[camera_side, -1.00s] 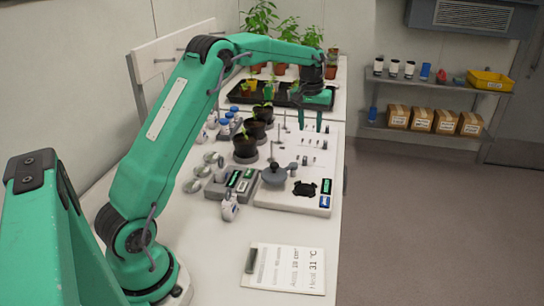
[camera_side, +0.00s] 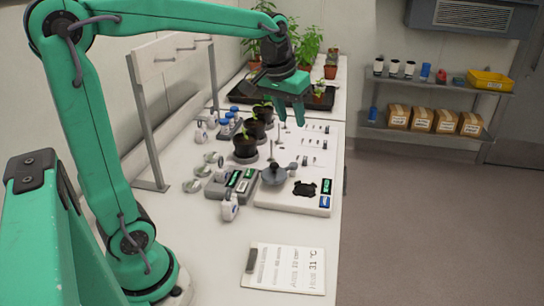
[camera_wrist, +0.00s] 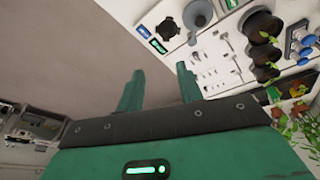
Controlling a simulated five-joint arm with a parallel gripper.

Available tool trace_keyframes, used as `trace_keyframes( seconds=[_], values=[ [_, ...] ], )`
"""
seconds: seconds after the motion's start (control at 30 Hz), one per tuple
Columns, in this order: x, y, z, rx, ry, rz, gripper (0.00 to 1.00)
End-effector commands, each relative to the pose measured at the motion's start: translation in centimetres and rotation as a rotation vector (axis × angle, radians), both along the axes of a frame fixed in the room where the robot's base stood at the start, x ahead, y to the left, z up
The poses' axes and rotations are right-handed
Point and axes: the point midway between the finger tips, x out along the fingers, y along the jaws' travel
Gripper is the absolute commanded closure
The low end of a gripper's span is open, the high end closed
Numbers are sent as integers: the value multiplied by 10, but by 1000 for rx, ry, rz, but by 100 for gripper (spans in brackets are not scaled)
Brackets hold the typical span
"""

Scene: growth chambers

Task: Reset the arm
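My green arm is raised over the left part of the bench. My gripper (camera_side: 291,110) hangs above the back part of the white tool board (camera_side: 265,197), fingers pointing down. In the wrist view my gripper (camera_wrist: 160,88) shows two green fingers apart with nothing between them. Behind the fingers lie grey floor and the edge of the board (camera_wrist: 200,65). No object is held.
Black pots with seedlings (camera_side: 245,146) stand left of the board. A black tray (camera_side: 240,92) and leafy plants (camera_side: 308,45) are at the back. A labelled card (camera_side: 285,268) lies at the front. A shelf with boxes (camera_side: 422,119) stands across the floor.

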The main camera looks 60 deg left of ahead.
Motion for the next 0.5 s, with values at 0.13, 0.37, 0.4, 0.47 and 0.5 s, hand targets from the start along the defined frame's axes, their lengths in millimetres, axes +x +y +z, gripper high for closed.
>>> trace_keyframes(
  seconds=[0.13, 0.37, 0.4, 0.47, 0.5],
  values=[
    [-31, -14, 4, 13, -35, -53, 64],
    [-78, -32, -1, 33, -83, -132, 64],
    [-86, -34, -2, 37, -91, -146, 64],
    [-97, -38, -5, 43, -106, -166, 64],
    [-105, -41, -7, 47, -115, -179, 64]
  ],
)
